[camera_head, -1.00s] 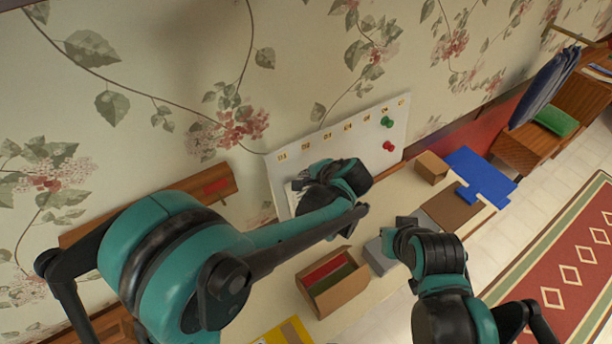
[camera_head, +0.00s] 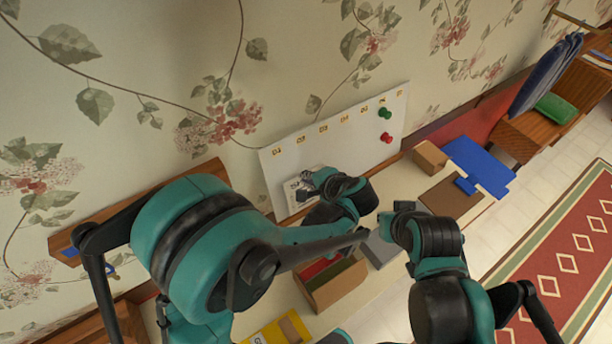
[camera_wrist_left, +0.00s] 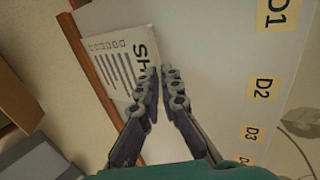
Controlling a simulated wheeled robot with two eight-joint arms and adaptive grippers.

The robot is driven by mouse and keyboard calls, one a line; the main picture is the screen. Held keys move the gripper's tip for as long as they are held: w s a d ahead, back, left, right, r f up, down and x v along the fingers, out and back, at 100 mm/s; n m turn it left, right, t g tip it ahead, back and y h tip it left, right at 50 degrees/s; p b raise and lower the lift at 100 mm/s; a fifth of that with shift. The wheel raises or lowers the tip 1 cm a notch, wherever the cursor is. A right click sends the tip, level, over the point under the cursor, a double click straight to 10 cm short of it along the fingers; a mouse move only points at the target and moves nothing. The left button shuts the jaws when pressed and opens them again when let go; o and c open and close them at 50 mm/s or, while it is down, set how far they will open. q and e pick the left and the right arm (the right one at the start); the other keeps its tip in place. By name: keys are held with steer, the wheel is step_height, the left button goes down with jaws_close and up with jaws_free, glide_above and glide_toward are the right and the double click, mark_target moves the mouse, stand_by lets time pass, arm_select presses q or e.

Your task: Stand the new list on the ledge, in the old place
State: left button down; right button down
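A white list (camera_head: 298,188) with dark print stands against the white board (camera_head: 350,150), at its lower left. In the left wrist view the list (camera_wrist_left: 115,62) shows lines of print and a heading beginning "Sh". Its lower edge is by the brown wooden ledge (camera_wrist_left: 98,62). My left gripper (camera_wrist_left: 161,76) is at the heading end of the list, with a narrow gap between its fingertips; the left finger covers part of the heading. My right gripper (camera_head: 388,226) is over the table, away from the list; its fingers are too small to judge.
The board carries a row of tan labels, a green pin (camera_head: 385,113) and a red pin (camera_head: 387,138). On the table (camera_head: 398,182) are an open cardboard box (camera_head: 337,288), a brown block (camera_head: 430,157), a blue piece (camera_head: 482,168) and a yellow item (camera_head: 270,336).

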arm_select(q)
steer(key=shift+f, duration=0.1)
steer(key=c, duration=1.6)
jaws_free()
steer(key=shift+c, duration=0.2)
step_height(320, 180, up, 10)
